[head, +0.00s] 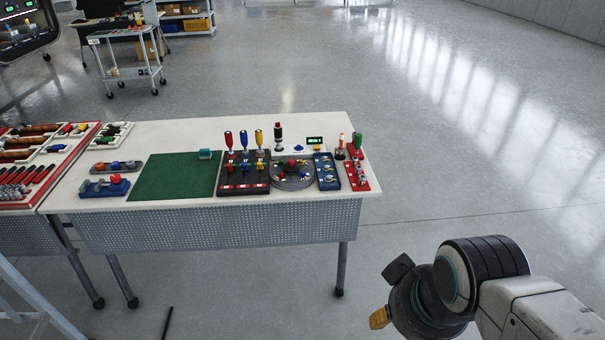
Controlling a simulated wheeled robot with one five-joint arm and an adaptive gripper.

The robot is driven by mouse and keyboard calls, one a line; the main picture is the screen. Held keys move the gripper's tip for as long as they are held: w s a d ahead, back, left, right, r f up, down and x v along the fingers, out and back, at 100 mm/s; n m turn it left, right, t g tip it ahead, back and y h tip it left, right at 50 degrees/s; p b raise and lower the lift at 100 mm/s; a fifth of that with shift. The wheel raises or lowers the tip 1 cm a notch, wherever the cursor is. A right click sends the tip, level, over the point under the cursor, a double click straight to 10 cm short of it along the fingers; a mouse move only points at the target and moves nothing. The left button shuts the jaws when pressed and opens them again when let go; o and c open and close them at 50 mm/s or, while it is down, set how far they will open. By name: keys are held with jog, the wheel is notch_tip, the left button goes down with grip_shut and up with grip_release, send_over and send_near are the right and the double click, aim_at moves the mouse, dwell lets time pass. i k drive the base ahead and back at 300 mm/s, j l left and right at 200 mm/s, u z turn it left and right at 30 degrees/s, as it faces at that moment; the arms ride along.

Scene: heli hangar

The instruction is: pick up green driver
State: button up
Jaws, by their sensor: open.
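The green driver (357,141) stands upright at the right end of the white table (270,128), its green handle up, over a red block with silver parts. Its lower end is hard to make out. My gripper (389,294) is at the lower right, over the floor, in front of the table's right end and well apart from the driver. Its fingers are only partly visible, spread apart, with nothing seen between them.
Red, blue and yellow drivers (244,140) stand in a dark rack (243,182) left of a round grey tray (291,183). A green mat (172,176) lies further left. A red tray table (25,199) adjoins on the left. The floor right of the table is clear.

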aim_at(358, 138)
jog(key=i+l, duration=0.25)
jog(key=l, duration=0.15)
jog(key=i+l, duration=0.25)
jog(key=l, duration=0.15)
jog(key=i+l+u, duration=0.2)
jog(key=l+u, duration=0.3)
jog(key=i+l+u, duration=0.1)
jog(key=l+u, duration=1.75)
jog(key=k+l+u, duration=0.1)
jog(key=l+u, duration=0.35)
jog(key=k+l+u, duration=0.2)
jog(key=l+u, duration=0.7)
jog(key=k+l+u, duration=0.15)
jog(key=l+u, duration=0.3)
jog(key=k+l+u, duration=0.15)
jog(key=u, duration=0.3)
jog(key=k+l+u, duration=0.25)
jog(key=l+u, duration=0.55)
jog(key=k+l+u, duration=0.1)
jog(key=u, duration=0.3)
